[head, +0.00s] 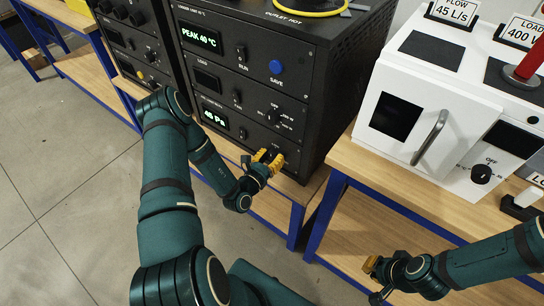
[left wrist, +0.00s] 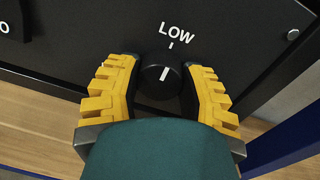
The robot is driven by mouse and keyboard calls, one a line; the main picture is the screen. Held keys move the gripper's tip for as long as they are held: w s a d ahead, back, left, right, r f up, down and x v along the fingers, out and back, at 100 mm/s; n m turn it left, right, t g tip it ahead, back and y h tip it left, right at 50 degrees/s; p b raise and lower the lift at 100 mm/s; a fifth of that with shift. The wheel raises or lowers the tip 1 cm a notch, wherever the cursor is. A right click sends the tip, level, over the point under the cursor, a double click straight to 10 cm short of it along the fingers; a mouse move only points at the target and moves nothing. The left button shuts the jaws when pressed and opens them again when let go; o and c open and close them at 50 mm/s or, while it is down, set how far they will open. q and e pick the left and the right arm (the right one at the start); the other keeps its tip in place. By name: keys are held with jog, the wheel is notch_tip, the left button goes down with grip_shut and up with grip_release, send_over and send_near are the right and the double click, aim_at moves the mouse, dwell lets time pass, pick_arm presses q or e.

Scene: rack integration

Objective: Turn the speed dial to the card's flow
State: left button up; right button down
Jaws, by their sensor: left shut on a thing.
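My left gripper (head: 270,157) has its yellow fingers on either side of a black round dial at the bottom of the black rack's lowest panel. In the left wrist view the gripper (left wrist: 162,85) is shut on this speed dial (left wrist: 161,76). The dial's white pointer line is near upright, leaning slightly right, below a white tick and the word LOW. A card (head: 455,11) on the white oven reads FLOW 45 L/s. My right gripper (head: 374,266) hangs low in front of the right bench, away from everything; its finger opening is unclear.
The black rack (head: 318,75) has displays reading PEAK 40 °C and 45 Pa, a blue button (head: 277,67) and another knob (head: 271,117). A white oven (head: 440,115) stands on the right wooden bench, with a LOAD card (head: 524,32) and a red-handled object. Grey floor (head: 60,200) is open at left.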

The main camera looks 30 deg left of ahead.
pick_arm(q)
jog(key=m+p, duration=0.1)
jog(key=m, duration=0.2)
jog(key=m+p, duration=0.1)
jog(key=m, duration=0.1)
jog(key=shift+m, duration=0.4)
jog(key=m+p, duration=0.1)
jog(key=m, duration=0.2)
jog(key=m+h+p, duration=0.1)
jog(key=m, duration=0.2)
jog(key=shift+m+t, duration=0.3)
jog(key=m+p, duration=0.2)
jog(key=m, duration=0.4)
jog(key=shift+m+h, duration=0.3)
jog(key=shift+m, duration=0.1)
jog(key=m+p, duration=0.1)
jog(key=m, duration=0.4)
jog(key=shift+m+h, duration=0.3)
